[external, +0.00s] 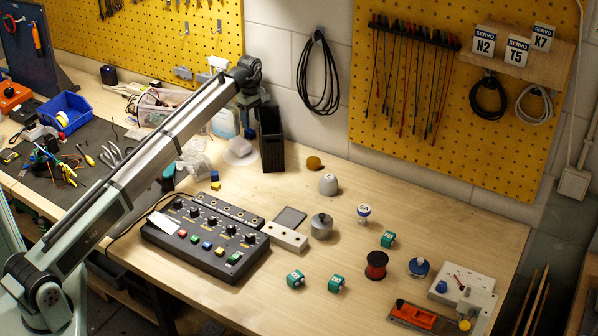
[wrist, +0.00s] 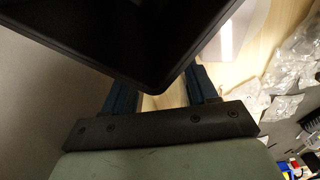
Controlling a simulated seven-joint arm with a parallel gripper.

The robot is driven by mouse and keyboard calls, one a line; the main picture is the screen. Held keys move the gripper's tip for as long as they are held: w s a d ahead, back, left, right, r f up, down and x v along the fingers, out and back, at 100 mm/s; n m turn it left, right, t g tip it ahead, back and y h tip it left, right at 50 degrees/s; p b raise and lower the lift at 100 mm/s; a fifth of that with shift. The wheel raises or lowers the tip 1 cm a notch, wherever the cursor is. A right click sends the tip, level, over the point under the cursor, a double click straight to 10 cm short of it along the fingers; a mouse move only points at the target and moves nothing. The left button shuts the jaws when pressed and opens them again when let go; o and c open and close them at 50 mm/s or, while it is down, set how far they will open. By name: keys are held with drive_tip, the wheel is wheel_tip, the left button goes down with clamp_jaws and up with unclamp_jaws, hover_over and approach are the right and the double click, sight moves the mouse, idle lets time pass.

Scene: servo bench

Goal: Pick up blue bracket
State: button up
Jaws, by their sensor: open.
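I cannot pick out a blue bracket for certain. Blue candidates in the external view are a small blue block (external: 214,176) just behind a small yellow block, and a round blue part (external: 419,267) at the right. My gripper (external: 249,130) is at the back of the bench, close beside a tall black box (external: 272,145). In the wrist view, my gripper (wrist: 162,96) has its two dark blue fingers apart with no held object visible. A large black shape fills the top of that view and hides part of the fingers.
A control box (external: 205,238) with knobs and coloured buttons stands front centre. Green parts (external: 295,279), a red spool (external: 376,265) and a white switch box (external: 463,290) are to the right. Clear plastic bags (external: 195,158) lie left of my gripper. Bare wood lies between them.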

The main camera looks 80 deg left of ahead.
sight(252, 135)
drive_tip(key=shift+w+f, duration=0.15)
drive_tip(key=shift+f, duration=2.35)
clamp_jaws()
drive_tip(key=shift+r, duration=0.1)
